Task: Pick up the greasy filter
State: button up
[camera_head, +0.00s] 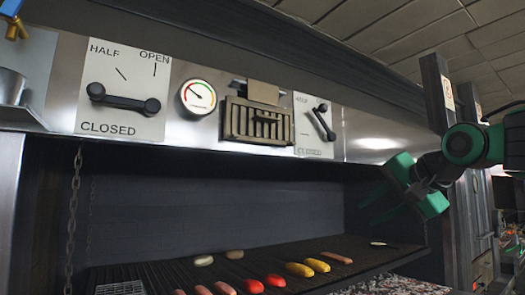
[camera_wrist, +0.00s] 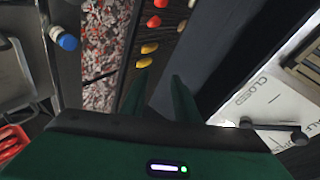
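The greasy filter (camera_head: 258,122) looks like a tan slatted panel with a handle, set in the steel hood front between the gauge and the right lever plate. Part of a slatted panel, apparently the same filter (camera_wrist: 306,58), shows at the right edge of the wrist view. My gripper (camera_head: 388,198) is at the right of the head view, below and well to the right of the filter and apart from it. In the wrist view my gripper (camera_wrist: 160,77) has its two fingers spread with nothing between them.
Two lever plates (camera_head: 121,88) (camera_head: 314,125) and a round gauge (camera_head: 198,97) flank the filter. Below is the grill grate (camera_head: 330,268) with sausages and red and yellow vegetables. A chain (camera_head: 75,205) hangs at left. A dark post (camera_head: 440,95) stands near my arm.

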jog(key=a+r+t+y, duration=0.1)
jog(key=a+r+y, duration=0.1)
jog(key=a+r, duration=0.4)
jog(key=a+r+t+y, duration=0.1)
jog(key=a+r+y, duration=0.15)
jog(key=r, duration=0.55)
jog(key=y, duration=0.3)
send_near(274, 119)
jog(key=shift+n+g, duration=0.3)
jog(key=shift+g, duration=0.1)
jog(key=x, duration=1)
jog(key=shift+w+d+r, duration=0.1)
jog(key=shift+d+r, duration=0.05)
jog(key=shift+r, duration=0.1)
grip_shut()
